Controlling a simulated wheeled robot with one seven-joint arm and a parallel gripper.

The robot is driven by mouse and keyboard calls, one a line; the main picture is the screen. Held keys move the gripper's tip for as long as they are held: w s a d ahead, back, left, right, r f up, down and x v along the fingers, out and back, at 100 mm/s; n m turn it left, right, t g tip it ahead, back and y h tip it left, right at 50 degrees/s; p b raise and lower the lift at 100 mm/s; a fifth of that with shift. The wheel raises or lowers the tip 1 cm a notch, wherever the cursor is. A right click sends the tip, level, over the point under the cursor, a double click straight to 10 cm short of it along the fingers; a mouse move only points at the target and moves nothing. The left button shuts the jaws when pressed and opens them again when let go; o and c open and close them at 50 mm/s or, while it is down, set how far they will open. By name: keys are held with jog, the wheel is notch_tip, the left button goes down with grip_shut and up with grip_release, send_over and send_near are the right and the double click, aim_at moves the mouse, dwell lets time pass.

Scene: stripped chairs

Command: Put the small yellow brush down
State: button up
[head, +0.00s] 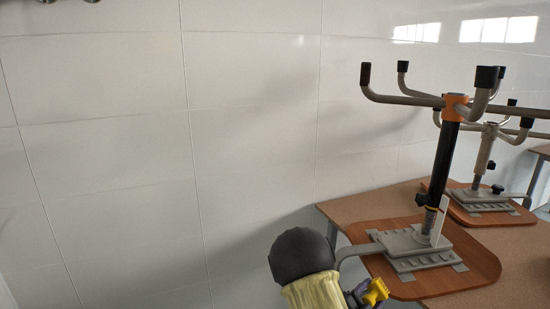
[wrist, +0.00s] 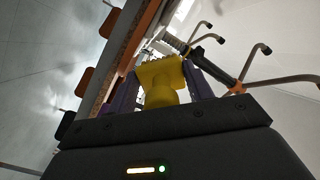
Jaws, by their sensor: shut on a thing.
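The small yellow brush (wrist: 160,80) sits between the two purple fingers of my gripper (wrist: 158,92) in the wrist view. The fingers are shut on it. In the head view the brush (head: 375,291) shows at the bottom, beside my dark, rounded arm link. My gripper (head: 358,292) is partly hidden there by my own arm. The brush is in front of the near edge of the wooden table (head: 338,213), close to a stripped chair. I cannot tell how high it is relative to the table top.
An upturned stripped chair (head: 446,150) with a wooden seat board (head: 470,264) and black-tipped legs stands on the table. A second one (head: 486,150) stands behind it. A white tiled wall (head: 110,150) fills the left. Little bare table top shows.

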jog(key=a+f+n+t+y, duration=0.45)
jog(key=a+f+y, duration=0.3)
jog(key=a, duration=0.25)
jog(key=r+n+y+p, duration=0.1)
jog(key=p, duration=0.3)
jog(key=w+r+n+y+p, duration=0.1)
jog(key=r+p, duration=0.1)
jog(key=p, duration=0.2)
jog(key=w+r+n+y+p, duration=0.1)
jog(key=p, duration=0.3)
jog(key=shift+w+a+r+t, duration=0.25)
jog(key=shift+r, duration=0.05)
notch_tip(320, 180, up, 3)
jog(key=n+y+p, duration=0.1)
jog(key=y+p, duration=0.1)
jog(key=p, duration=0.5)
jog(key=shift+w+r+p, duration=0.1)
jog(key=shift+r+p, duration=0.05)
jog(key=shift+p, duration=0.25)
jog(key=shift+n, duration=0.25)
jog(key=shift+f, duration=0.2)
dwell(0.4)
